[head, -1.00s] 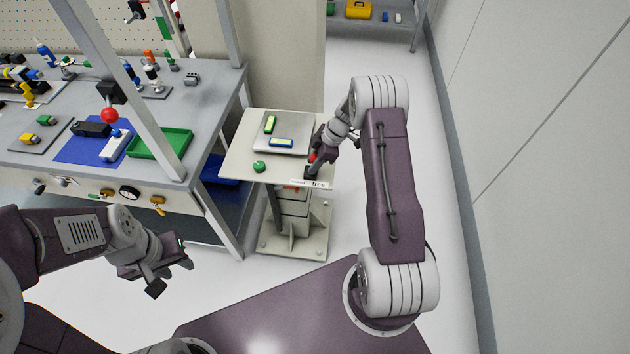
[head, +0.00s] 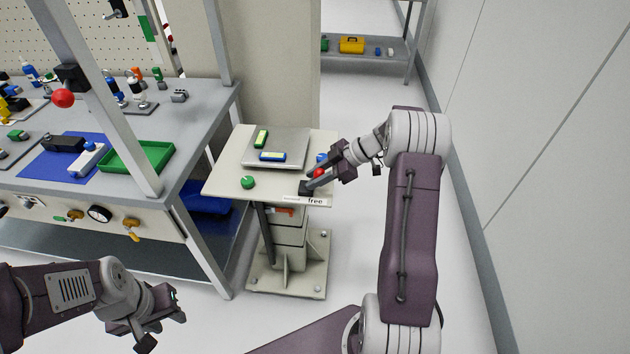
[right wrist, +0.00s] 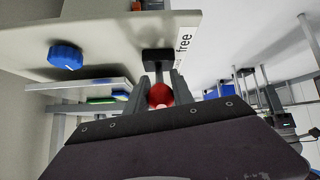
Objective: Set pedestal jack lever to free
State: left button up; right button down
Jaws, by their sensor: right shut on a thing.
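The pedestal jack's lever has a black base block (head: 306,188) at the front right edge of the pedestal top and a red ball knob (head: 318,173). The lever leans to the right, on the side of the word "free" on the white label (head: 316,201); the label's left word is unreadable. My right gripper (head: 322,174) is shut on the red knob from the right. In the right wrist view the red knob (right wrist: 160,95) sits between the two fingers, below the black block (right wrist: 157,57). My left gripper (head: 166,327) is open and empty, low at the left, away from the pedestal.
The pedestal top (head: 228,170) carries a grey plate (head: 283,145) with green and blue pieces, a green knob (head: 249,182) and a blue knob (head: 321,158). A workbench (head: 205,110) with a green tray (head: 136,157) stands left. Floor right of the pedestal is clear.

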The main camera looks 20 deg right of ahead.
jog(key=shift+s+f, duration=0.1)
jog(key=c, duration=1.2)
grip_release()
jog(key=v, duration=0.9)
